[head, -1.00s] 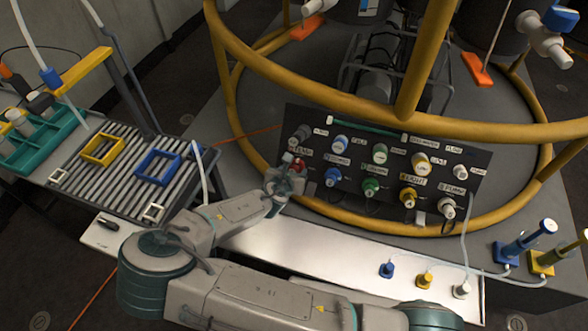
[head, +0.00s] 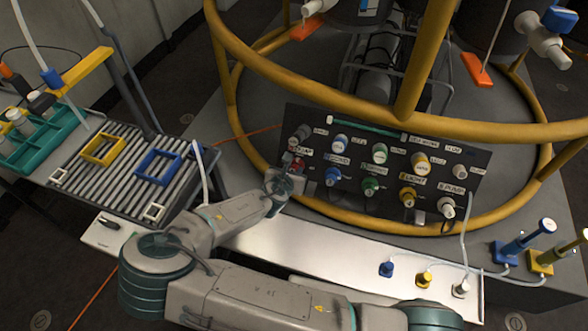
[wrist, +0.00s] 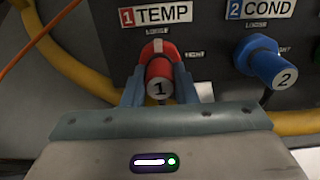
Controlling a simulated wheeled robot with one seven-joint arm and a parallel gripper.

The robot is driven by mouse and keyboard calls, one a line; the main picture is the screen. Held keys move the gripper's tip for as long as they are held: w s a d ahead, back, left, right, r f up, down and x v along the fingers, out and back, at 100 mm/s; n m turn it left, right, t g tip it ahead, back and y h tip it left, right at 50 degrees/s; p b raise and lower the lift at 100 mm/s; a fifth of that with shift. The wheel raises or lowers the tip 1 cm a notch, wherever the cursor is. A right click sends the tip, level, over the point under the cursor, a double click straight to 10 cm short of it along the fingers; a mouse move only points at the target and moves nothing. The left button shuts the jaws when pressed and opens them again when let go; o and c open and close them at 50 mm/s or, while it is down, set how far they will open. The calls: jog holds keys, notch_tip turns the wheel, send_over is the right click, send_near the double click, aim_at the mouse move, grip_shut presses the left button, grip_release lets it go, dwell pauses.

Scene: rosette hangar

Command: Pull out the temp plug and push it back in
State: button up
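A red ring (wrist: 158,48) shows on the panel behind the plug. I cannot tell whether the plug is seated or partly drawn out. In the head view, my gripper (head: 288,184) is at the panel's left end, just below the red temp port (head: 294,163); it largely hides the plug there.
The dark panel (head: 470,190) carries several other plugs; the blue cond plug (wrist: 272,62) is close on the right. A yellow rail (head: 420,222) runs around the panel. A white shelf (head: 330,250) lies below, and a slatted rack (head: 115,185) stands left.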

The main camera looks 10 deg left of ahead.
jog(key=shift+s+r, duration=0.1)
grip_shut()
jog(key=shift+p+v, duration=1.9)
jog(key=shift+v, duration=1)
jog(key=shift+x, duration=2.4)
jog(key=shift+w+f, duration=0.25)
jog(key=shift+w, duration=0.15)
jog(key=o, duration=1.1)
grip_release()
